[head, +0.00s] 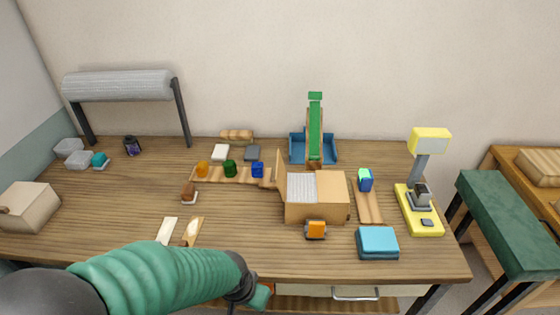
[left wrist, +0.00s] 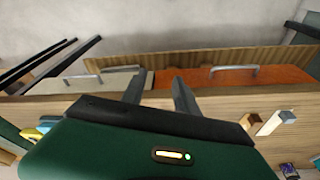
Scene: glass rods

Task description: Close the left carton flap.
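The cardboard carton (head: 318,208) stands on the table right of centre in the head view. Its left flap (head: 281,171) stands up along the carton's left side. The left half of the top is uncovered and shows a white ribbed surface (head: 301,187) inside; a tan panel (head: 331,184) covers the right half. My left gripper (head: 262,296) is low at the table's front edge, in front of and left of the carton, apart from it. In the left wrist view its two dark fingers (left wrist: 160,94) are spread with nothing between them. The carton cannot be made out there. My right gripper is not in view.
An orange object (head: 316,229) stands at the carton's front. A teal box (head: 377,241) and a yellow stand (head: 418,208) are to the right. Colored jars (head: 230,168) line a wooden strip left of the flap. Drawer handles (left wrist: 233,69) show in the wrist view.

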